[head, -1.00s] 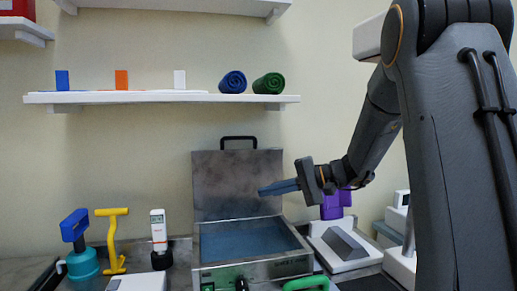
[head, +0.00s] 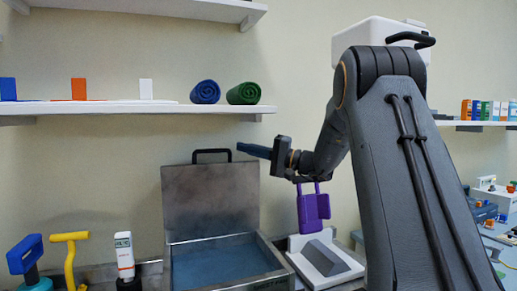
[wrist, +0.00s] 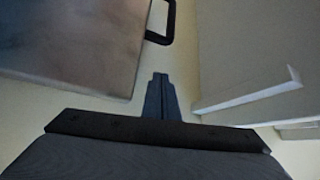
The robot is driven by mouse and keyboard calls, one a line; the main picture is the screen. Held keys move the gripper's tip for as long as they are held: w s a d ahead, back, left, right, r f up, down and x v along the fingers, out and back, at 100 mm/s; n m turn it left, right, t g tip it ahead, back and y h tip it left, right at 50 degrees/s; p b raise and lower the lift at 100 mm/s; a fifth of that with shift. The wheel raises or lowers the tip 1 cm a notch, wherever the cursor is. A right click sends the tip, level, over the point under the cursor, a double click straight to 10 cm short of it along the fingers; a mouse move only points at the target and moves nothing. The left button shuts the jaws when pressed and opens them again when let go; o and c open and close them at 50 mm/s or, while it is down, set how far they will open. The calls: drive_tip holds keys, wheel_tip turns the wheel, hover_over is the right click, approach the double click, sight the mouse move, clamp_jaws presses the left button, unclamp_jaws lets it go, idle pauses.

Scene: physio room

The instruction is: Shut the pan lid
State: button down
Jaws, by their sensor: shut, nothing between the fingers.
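The metal pan (head: 272,255) stands on the counter with blue-looking contents inside. Its lid (head: 210,200) is open, standing upright at the back. The lid's black handle (head: 211,151) is on its top edge. My gripper (head: 243,148) is shut and empty, pointing left, at about the handle's height and to its right in the head view. In the wrist view the shut fingers (wrist: 159,82) show below the handle (wrist: 164,20), with the lid's metal face (wrist: 75,40) at upper left. No contact with the lid is visible.
A shelf (head: 140,108) with a blue roll (head: 205,92) and a green roll (head: 243,93) is above the lid. A purple holder (head: 313,207) stands right of the pan. Yellow (head: 70,255) and blue-handled (head: 27,258) tools stand left.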

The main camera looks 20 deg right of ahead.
drive_tip(key=a, duration=0.1)
drive_tip(key=s+a+p, duration=0.2)
drive_tip(key=shift+s+f, duration=0.1)
drive_tip(key=shift+f, duration=0.2)
drive_tip(key=shift+a, duration=0.1)
drive_tip(key=shift+f, duration=0.1)
